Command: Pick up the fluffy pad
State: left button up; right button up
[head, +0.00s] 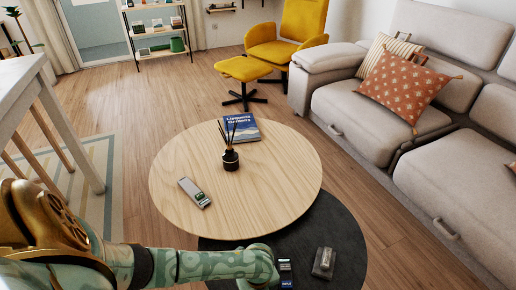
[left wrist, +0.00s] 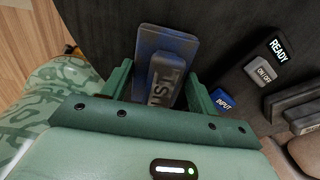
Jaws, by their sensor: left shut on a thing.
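My left gripper (left wrist: 159,71) has its green fingers closed on either side of a dark blue slab (left wrist: 170,42) with a grey raised block on top. The block carries partly hidden lettering. The slab lies over the dark round tabletop (head: 352,238); whether it touches that surface I cannot tell. Its texture is too unclear to call fluffy, and no other thing in view looks like a fluffy pad. In the head view my left forearm comes in from the left, and its fingers and the slab are hidden or out of frame. My right gripper is not in view.
On the dark top lie labels INPUT (left wrist: 223,101), ON/OFF (left wrist: 263,71) and READY (left wrist: 279,47), plus a grey device (head: 323,262). The wooden round table (head: 275,190) holds a book (head: 239,128), reed diffuser (head: 230,157) and small device (head: 194,192). A sofa (head: 447,185) stands right.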

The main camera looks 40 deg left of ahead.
pick_arm(q)
jog(key=shift+r, duration=0.1)
jog(key=shift+r, duration=0.25)
jog(key=r+p, duration=0.2)
jog(key=r, duration=0.1)
jog(key=r+p, duration=0.1)
jog(key=shift+s+d+r+p, duration=0.1)
jog(key=shift+s+r+p, duration=0.1)
jog(key=shift+s+p, duration=0.15)
jog(key=s+d+r+p, duration=0.2)
jog(key=s+r+p, duration=0.6)
jog(key=s, duration=0.5)
jog(key=shift+p, duration=0.4)
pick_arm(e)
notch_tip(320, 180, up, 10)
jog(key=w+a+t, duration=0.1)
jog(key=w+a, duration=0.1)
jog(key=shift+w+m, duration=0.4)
pick_arm(q)
jog(key=shift+d, duration=0.1)
